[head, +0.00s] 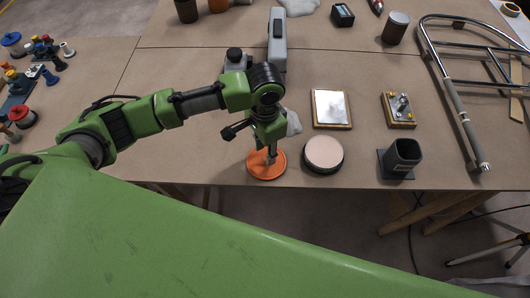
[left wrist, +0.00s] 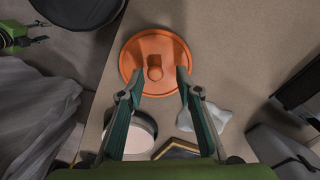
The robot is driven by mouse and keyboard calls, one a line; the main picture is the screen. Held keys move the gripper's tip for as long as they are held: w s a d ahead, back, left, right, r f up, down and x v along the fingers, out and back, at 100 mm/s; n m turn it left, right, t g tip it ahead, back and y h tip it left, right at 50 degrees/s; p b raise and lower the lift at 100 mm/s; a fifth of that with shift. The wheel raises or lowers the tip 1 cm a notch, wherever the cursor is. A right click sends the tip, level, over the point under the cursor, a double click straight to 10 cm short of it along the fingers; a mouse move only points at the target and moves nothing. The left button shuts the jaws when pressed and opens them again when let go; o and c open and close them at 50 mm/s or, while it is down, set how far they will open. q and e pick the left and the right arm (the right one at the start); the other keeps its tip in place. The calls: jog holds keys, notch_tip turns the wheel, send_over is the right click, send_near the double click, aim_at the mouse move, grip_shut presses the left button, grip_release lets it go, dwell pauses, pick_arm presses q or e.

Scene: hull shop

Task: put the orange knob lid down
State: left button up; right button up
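The orange knob lid (head: 257,168) lies flat on the brown table close to its front edge, knob up. In the left wrist view the orange lid (left wrist: 155,48) shows whole, with its round knob in the middle. My left gripper (head: 271,158) points down over the lid. In the left wrist view the fingers of my left gripper (left wrist: 156,79) are apart, one on each side of the knob, with gaps between them and it. Whether the fingertips touch the lid's top cannot be told.
A round dark tub with a pale top (head: 324,153) stands just right of the lid. A dark cup (head: 403,156), a framed plate (head: 331,108) and a small switch box (head: 398,108) stand further right. A crumpled pale cloth (head: 293,122) lies behind the gripper. Table left of the lid is clear.

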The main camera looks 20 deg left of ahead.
pick_arm(q)
notch_tip(320, 180, up, 10)
jog(key=shift+b, duration=0.3)
dwell(0.4)
